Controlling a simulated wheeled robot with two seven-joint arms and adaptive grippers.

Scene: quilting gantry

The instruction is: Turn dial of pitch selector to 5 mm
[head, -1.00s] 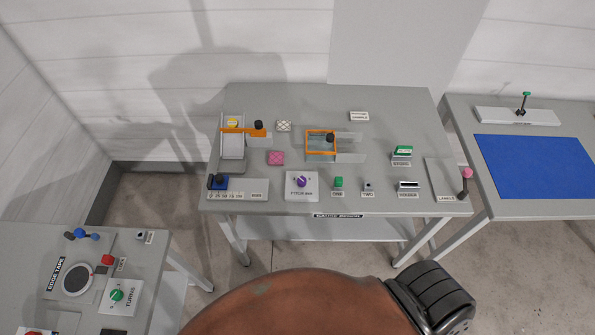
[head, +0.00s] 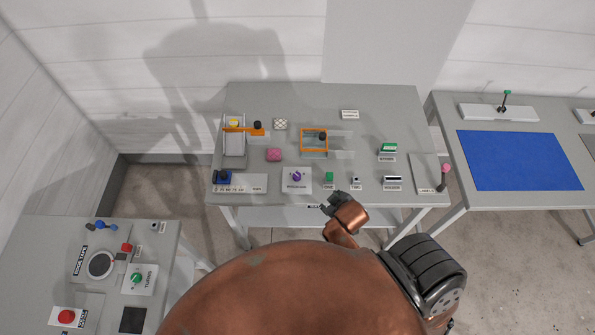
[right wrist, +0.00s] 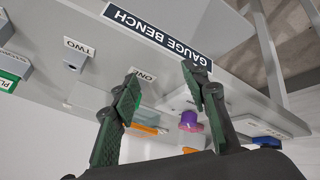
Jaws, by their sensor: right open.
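The pitch selector (head: 288,187) is a white plate with a purple dial (head: 296,176) at the front edge of the middle bench. Its scale is too small to read. In the right wrist view the purple dial (right wrist: 189,121) shows upside down, beyond the right-hand finger. My right gripper (head: 331,203) is in front of the bench edge, to the right of the dial and apart from it. In the right wrist view its two dark green-padded fingers (right wrist: 160,78) are spread with nothing between them. My left gripper is not in view.
Beside the selector stand a green button (head: 329,177) and a small switch block (head: 355,181). A blue slider block (head: 224,178) is to the left. The gauge bench label (right wrist: 152,27) runs along the front edge. An orange frame (head: 314,142) stands further back.

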